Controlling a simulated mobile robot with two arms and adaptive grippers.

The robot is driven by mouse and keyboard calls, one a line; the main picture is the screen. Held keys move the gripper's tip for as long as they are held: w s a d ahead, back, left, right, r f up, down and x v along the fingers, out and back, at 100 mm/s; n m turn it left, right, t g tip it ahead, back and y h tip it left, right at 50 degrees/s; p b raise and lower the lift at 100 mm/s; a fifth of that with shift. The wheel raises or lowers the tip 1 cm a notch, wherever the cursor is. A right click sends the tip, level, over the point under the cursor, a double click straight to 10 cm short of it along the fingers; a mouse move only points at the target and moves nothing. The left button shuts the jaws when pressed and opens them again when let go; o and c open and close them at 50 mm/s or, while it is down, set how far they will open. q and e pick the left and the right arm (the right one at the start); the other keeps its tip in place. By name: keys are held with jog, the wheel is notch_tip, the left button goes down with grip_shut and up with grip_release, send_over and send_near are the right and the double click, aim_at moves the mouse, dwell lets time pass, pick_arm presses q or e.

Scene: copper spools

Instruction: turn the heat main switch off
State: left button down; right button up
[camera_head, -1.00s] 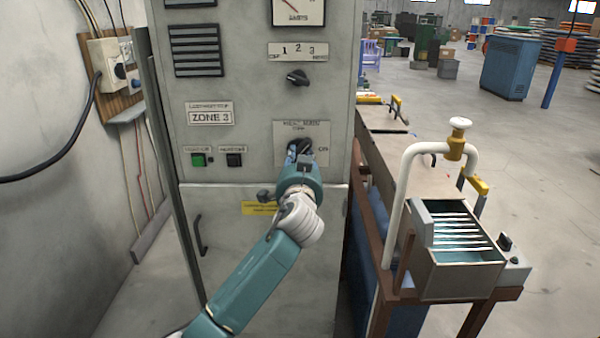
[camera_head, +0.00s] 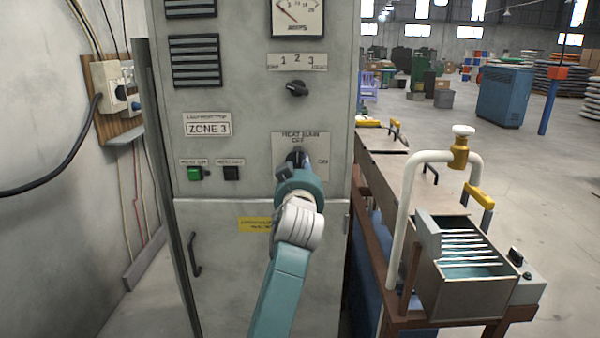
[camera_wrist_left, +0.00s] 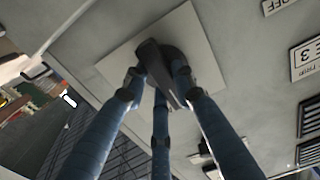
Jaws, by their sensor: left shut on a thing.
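The heat main switch (camera_head: 298,156) is a black rotary knob on a pale plate on the grey cabinet front. The plate reads OFF above the knob and ON to its right. My left gripper (camera_head: 299,164) is shut on the knob, and its wrist hides the lower part. The visible part of the handle looks near upright, under OFF, but its exact angle is partly hidden. In the left wrist view, the blue fingers (camera_wrist_left: 155,82) surround the black knob (camera_wrist_left: 153,58), with its bar between them. My right gripper is not in view.
Above is a smaller black selector knob (camera_head: 296,88) marked 1 2 3, and an amps meter (camera_head: 298,14). A green button (camera_head: 194,174) and a black button (camera_head: 232,173) sit left of the switch. A pipe (camera_head: 408,200) and bath (camera_head: 468,262) stand at right.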

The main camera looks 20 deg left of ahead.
pick_arm(q)
jog(key=shift+f, duration=0.1)
dwell(0.4)
jog(key=c, duration=1.4)
grip_release()
notch_tip(320, 180, up, 10)
jog(key=shift+f, duration=0.1)
